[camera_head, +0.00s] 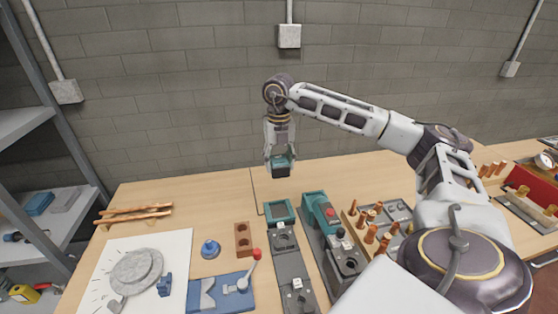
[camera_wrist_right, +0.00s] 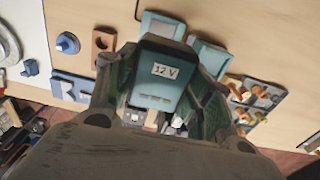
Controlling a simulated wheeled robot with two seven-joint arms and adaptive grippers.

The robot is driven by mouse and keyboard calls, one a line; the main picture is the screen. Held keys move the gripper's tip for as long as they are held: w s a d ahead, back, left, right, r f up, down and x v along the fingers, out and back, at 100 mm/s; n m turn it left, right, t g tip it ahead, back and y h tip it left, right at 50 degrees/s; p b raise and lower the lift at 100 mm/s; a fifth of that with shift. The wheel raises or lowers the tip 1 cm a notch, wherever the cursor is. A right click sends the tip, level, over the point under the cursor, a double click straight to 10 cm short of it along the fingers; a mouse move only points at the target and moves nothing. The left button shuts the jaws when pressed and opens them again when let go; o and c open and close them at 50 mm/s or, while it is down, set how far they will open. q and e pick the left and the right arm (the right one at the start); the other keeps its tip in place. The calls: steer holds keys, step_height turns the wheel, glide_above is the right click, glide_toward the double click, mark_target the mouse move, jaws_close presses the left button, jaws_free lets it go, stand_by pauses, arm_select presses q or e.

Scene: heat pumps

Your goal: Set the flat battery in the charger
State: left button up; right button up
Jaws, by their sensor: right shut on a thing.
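My right gripper (camera_head: 279,160) is shut on a teal and dark battery (camera_head: 280,169), held in the air above the back of the table. In the right wrist view the battery (camera_wrist_right: 158,82) sits between the fingers and has a white "12 V" label. Below it on the table is a grey station with a teal-rimmed bay (camera_head: 279,212); I cannot tell which unit is the charger. Beside it on the right is a second grey station with a teal block (camera_head: 316,204) and a red part. The battery is apart from both. My left gripper is not in view.
A brown block with holes (camera_head: 243,239), a blue knob (camera_head: 210,249) and a blue fixture with a red-knobbed lever (camera_head: 222,292) stand to the left. A tray of copper fittings (camera_head: 371,232) stands to the right. The table's back strip is largely clear.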

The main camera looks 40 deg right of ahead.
steer(key=shift+f+b, duration=0.8)
steer(key=shift+f, duration=0.5)
steer(key=shift+f+b, duration=0.5)
steer(key=shift+f, duration=0.2)
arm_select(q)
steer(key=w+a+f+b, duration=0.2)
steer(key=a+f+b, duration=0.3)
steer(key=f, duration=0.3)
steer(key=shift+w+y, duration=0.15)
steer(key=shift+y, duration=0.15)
arm_select(e)
step_height(320, 180, down, 8)
steer(key=shift+f, duration=0.2)
stand_by(0.5)
arm_select(q)
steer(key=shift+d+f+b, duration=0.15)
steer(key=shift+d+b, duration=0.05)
steer(key=shift+b, duration=0.25)
arm_select(e)
steer(key=shift+f, duration=0.4)
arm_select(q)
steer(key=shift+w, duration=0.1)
arm_select(e)
steer(key=shift+f, duration=0.1)
